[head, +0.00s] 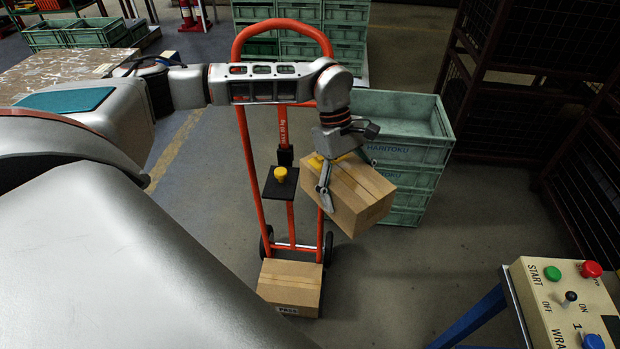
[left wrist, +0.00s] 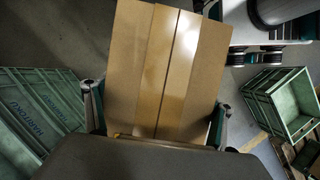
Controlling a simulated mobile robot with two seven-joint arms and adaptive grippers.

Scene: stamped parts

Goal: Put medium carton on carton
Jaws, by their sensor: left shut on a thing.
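A brown cardboard carton (head: 348,196) hangs tilted in the air in the head view, in front of the green crates. My left gripper (head: 325,178) is shut on it, with a finger along its near side. In the left wrist view the held carton (left wrist: 168,70) fills the middle, with a lengthwise tape seam, between the two fingers (left wrist: 157,125). Another carton (head: 290,285) with a white label rests at the foot of the orange hand truck (head: 244,150), below and left of the held one. Its top is bare. My right gripper is not in view.
Green crates (head: 405,150) are stacked right behind the held carton. A control panel (head: 570,300) stands at the lower right. Dark mesh cages (head: 500,100) line the right. The hand truck's frame rises behind the lower carton. Open floor lies to its right.

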